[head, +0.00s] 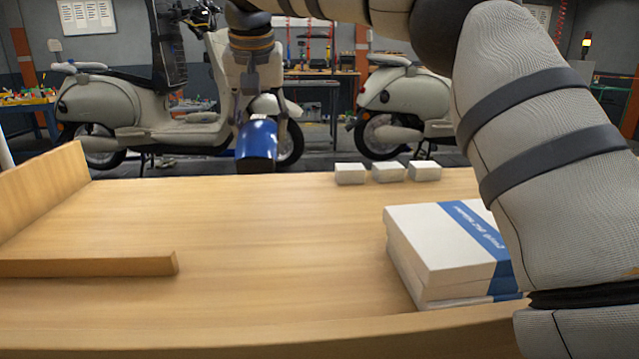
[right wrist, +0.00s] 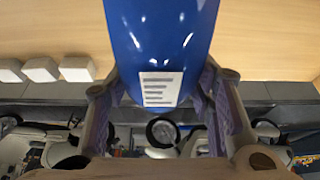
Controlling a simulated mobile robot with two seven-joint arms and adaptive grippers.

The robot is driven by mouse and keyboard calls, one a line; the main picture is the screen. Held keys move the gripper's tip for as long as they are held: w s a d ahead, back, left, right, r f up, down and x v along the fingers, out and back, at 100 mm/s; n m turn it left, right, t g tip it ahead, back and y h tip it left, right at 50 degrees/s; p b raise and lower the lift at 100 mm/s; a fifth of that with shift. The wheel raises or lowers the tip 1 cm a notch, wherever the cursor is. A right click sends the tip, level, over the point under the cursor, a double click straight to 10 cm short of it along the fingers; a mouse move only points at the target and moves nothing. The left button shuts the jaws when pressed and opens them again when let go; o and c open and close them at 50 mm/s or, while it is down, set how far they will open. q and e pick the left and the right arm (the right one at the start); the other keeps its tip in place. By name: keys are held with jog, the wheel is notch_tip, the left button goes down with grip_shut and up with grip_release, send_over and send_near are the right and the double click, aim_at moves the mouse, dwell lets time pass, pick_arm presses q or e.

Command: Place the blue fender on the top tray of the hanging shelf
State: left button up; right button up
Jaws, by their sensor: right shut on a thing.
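The blue fender (head: 257,141) hangs below my right gripper (head: 258,108), above the far part of the wooden table. In the right wrist view the glossy blue fender (right wrist: 160,35) carries a white label with dark lines. It sits between the two fingers of my right gripper (right wrist: 160,105), which are shut on it. My right arm reaches in from the right and along the top of the head view. My left gripper is in neither view. I cannot make out the hanging shelf or its top tray in these frames.
A stack of white boxes (head: 440,250) with a blue stripe stands at the right of the wooden table (head: 250,290). Three small white blocks (head: 388,172) sit by its far edge. A low wooden rail (head: 90,264) lies at left. Scooters (head: 130,105) stand beyond.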

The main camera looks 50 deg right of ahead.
jog(key=shift+w+d, duration=0.25)
jog(key=d+f, duration=0.4)
jog(key=w+d+f, duration=0.1)
jog(key=d+f, duration=0.3)
jog(key=d, duration=0.1)
jog(key=d+f, duration=0.3)
jog(key=d, duration=0.1)
jog(key=shift+w+d+f, duration=0.2)
jog(key=shift+d+f, duration=0.1)
jog(key=shift+f, duration=0.5)
jog(key=shift+f, duration=0.1)
jog(key=o, duration=1.4)
jog(key=shift+a, duration=0.1)
jog(key=shift+o, duration=0.2)
